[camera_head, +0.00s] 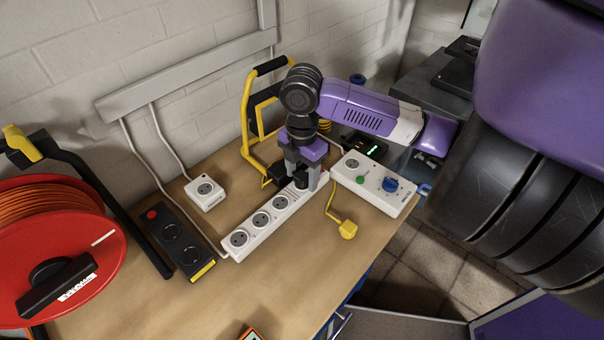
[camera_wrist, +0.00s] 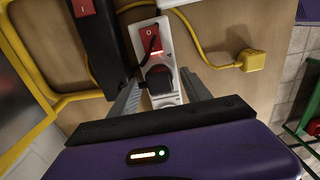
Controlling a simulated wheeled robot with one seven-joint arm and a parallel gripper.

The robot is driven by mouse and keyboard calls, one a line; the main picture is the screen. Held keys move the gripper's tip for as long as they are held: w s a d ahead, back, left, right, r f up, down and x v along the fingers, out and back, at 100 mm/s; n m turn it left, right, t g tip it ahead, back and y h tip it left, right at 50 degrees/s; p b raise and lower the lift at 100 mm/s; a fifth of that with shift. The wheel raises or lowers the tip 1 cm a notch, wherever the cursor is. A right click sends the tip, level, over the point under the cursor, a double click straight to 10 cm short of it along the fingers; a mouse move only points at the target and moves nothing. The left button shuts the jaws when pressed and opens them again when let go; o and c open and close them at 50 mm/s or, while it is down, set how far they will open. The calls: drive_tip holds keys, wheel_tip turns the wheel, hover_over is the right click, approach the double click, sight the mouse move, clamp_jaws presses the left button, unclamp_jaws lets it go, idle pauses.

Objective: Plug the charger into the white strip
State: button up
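The white strip (camera_head: 262,220) lies diagonally on the wooden bench, with several round sockets bare along its near part. A black charger plug (camera_wrist: 160,80) sits at its far end, upright over the strip, beside the red switch (camera_wrist: 151,40); its black cord runs across that switch. The plug also shows in the head view (camera_head: 301,182). My gripper (camera_head: 303,177) points down over this end, with one finger on each side of the plug. The fingers look spread, with a small gap on at least one side. The plug's underside is hidden, so I cannot tell how deep it sits.
A white unit with a blue knob (camera_head: 390,184) stands right of the strip, near a yellow plug (camera_head: 347,229). A black strip (camera_head: 178,240), a white socket box (camera_head: 205,192) and a red cable reel (camera_head: 60,250) are left. The front bench is mostly clear.

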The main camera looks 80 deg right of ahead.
drive_tip(key=shift+r, duration=0.1)
wheel_tip(320, 180, up, 8)
drive_tip(key=shift+f, duration=0.2)
idle(0.5)
drive_tip(key=shift+s, duration=0.1)
idle(0.4)
